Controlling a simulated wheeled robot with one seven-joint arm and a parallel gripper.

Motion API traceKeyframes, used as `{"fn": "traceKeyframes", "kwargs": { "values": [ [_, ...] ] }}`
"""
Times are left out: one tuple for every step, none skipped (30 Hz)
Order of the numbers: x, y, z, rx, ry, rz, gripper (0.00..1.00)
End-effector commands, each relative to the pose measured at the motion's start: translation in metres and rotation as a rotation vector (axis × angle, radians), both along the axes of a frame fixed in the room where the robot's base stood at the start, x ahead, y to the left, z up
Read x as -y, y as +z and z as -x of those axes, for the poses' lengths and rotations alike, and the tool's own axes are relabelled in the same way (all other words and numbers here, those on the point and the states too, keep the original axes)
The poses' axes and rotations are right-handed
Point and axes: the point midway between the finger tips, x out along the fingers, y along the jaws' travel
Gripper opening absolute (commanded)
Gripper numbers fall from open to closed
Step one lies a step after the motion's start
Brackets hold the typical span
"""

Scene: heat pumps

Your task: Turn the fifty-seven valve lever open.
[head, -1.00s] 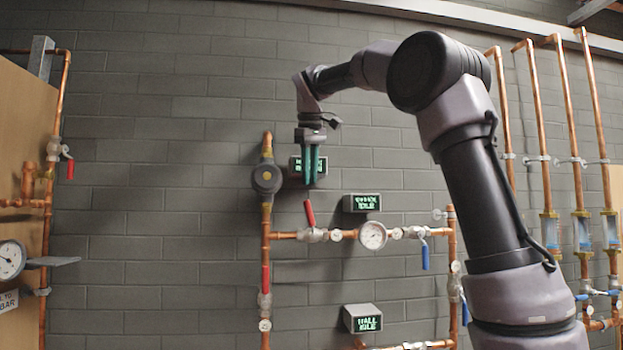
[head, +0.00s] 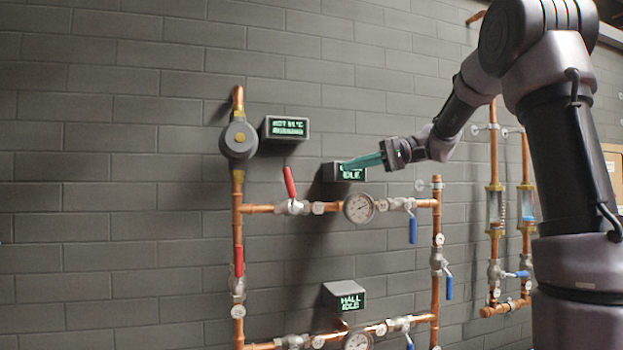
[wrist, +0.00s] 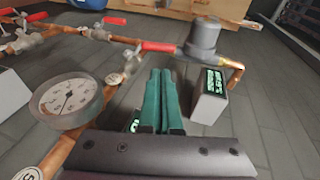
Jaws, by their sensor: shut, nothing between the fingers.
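Several valves with round white tags sit on the copper pipes, but the tag numbers are too small to read, so I cannot tell which is fifty-seven. A red lever (head: 290,183) stands nearly upright, leaning left, on the upper horizontal pipe; a red lever also shows ahead of my fingers in the wrist view (wrist: 158,46). My gripper (head: 346,164) is shut and empty, its green fingers pointing left in front of the middle display, right of that lever and apart from it. Another red lever (head: 239,262) lies along the left vertical pipe. Blue levers (head: 412,231) hang down at the right.
A round gauge (head: 359,208) sits on the upper pipe below my fingers. A grey pump (head: 238,139) and a lit display box (head: 285,128) are at upper left. The middle display (head: 350,173) is partly covered by my fingers. A lower display box (head: 345,296) reads HALL IDLE.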

Motion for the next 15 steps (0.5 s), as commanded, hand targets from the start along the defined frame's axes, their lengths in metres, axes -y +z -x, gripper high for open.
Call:
{"fn": "traceKeyframes", "kwargs": {
  "values": [
    [-0.01, -0.003, 0.002, -0.002, 0.005, 0.0, 0.0],
    [-0.017, -0.004, 0.002, -0.002, 0.005, 0.0, 0.0],
    [-0.024, -0.007, 0.003, -0.001, 0.005, 0.002, 0.0],
    [-0.031, -0.008, 0.004, -0.002, 0.005, 0.001, 0.0],
    [-0.038, -0.01, 0.004, -0.002, 0.005, 0.002, 0.0],
    [-0.046, -0.012, 0.004, -0.001, 0.005, 0.002, 0.0],
    [-0.053, -0.014, 0.005, -0.002, 0.005, 0.002, 0.0],
    [-0.059, -0.016, 0.006, -0.003, 0.004, 0.002, 0.0],
    [-0.067, -0.018, 0.006, -0.001, 0.006, 0.002, 0.0],
    [-0.073, -0.019, 0.007, -0.001, 0.006, 0.002, 0.0],
    [-0.078, -0.021, 0.007, -0.002, 0.004, 0.003, 0.0],
    [-0.085, -0.023, 0.007, -0.002, 0.004, 0.002, 0.0],
    [-0.09, -0.024, 0.008, -0.002, 0.004, 0.002, 0.0],
    [-0.094, -0.025, 0.008, -0.002, 0.003, 0.003, 0.0],
    [-0.099, -0.026, 0.008, -0.002, 0.002, 0.002, 0.0]
  ]
}}
